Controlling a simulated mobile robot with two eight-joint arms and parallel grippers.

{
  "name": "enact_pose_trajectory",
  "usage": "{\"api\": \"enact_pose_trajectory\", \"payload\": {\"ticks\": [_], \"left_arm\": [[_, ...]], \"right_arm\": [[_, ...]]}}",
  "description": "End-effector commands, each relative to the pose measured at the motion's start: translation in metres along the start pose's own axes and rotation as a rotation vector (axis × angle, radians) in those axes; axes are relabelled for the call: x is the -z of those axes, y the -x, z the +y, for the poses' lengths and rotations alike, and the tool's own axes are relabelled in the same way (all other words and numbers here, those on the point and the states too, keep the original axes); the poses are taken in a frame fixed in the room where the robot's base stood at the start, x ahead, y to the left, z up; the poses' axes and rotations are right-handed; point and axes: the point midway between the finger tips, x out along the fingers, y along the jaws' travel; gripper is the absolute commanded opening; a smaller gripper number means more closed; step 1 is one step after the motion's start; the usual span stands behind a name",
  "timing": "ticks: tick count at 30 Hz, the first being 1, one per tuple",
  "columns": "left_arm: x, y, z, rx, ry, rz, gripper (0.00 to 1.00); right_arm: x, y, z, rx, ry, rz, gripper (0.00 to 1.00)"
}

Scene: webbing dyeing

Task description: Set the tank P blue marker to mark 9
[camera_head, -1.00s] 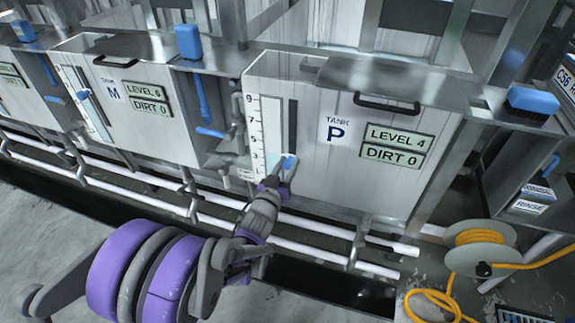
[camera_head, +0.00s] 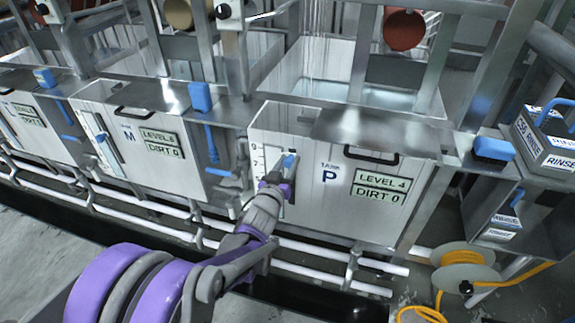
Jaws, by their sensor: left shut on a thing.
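Tank P (camera_head: 318,222) is a pale tank with a black-handled lid and signs reading LEVEL 4 and DIRT 0. Its white scale (camera_head: 256,157) shows 9 and 7 at the top; the lower marks are hidden behind my arm. The blue marker (camera_head: 289,160) sits high in the dark vertical slot right of the scale, around the 7 to 9 marks; its exact height is hard to tell. My left gripper (camera_head: 284,175) is shut on the marker, reaching up from below left, and its tips partly cover it. My right gripper is not in view.
Tank M (camera_head: 120,160) stands to the left with its own scale and blue marker. Blue-handled levers (camera_head: 212,145) hang between the tanks. White pipes (camera_head: 330,258) run along the front below. A yellow hose reel (camera_head: 464,268) is at lower right.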

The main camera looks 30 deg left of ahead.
Motion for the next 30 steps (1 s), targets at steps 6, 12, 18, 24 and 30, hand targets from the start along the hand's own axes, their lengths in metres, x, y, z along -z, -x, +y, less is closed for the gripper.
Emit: {"api": "enact_pose_trajectory", "payload": {"ticks": [6,12,18,24,30], "left_arm": [[0.004,-0.002,0.001,-0.006,0.001,0.011,0.00],[0.005,-0.002,0.001,-0.005,0.001,0.010,0.57],[0.003,-0.001,0.001,-0.004,0.001,0.008,0.68],[0.003,0.002,0.001,-0.003,0.001,0.007,0.68],[0.003,0.029,0.000,-0.003,0.000,0.007,0.68]], "right_arm": [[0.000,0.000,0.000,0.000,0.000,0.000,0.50],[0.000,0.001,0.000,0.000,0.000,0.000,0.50],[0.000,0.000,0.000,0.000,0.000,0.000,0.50],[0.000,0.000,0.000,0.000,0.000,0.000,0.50],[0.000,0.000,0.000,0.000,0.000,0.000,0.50]]}}
